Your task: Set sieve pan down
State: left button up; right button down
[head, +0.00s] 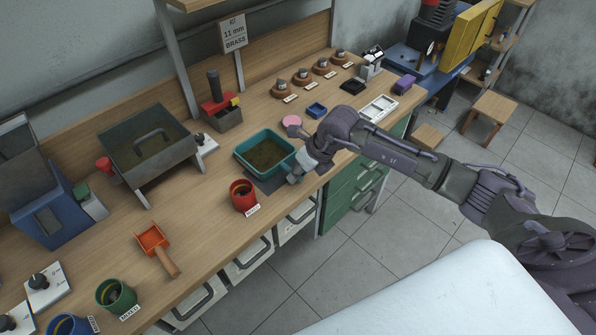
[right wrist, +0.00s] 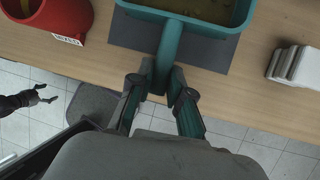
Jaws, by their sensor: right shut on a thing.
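The sieve pan (head: 247,147) is a teal rectangular tray with dark brownish-green contents. It sits level at the bench's front edge, over a dark grey mat (head: 270,186); I cannot tell whether it touches the mat. My right gripper (head: 294,178) is at the pan's front right corner. In the right wrist view, my right gripper (right wrist: 164,98) is shut on the pan's teal handle (right wrist: 167,60), one finger on each side. The mat (right wrist: 206,52) shows around the pan there. My left gripper (right wrist: 47,94) appears at the far left of that view, fingers apart and empty.
A red cup (head: 243,196) stands just left of the pan. A grey box with a handle (head: 150,160) stands farther left. An orange scoop (head: 153,238) lies nearer. A pale stack (right wrist: 296,66) lies right of the mat. A small blue tray (head: 316,110) is behind.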

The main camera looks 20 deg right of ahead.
jog(key=c, duration=1.1)
grip_release()
jog(key=b+v, duration=0.3)
jog(key=v, duration=0.9)
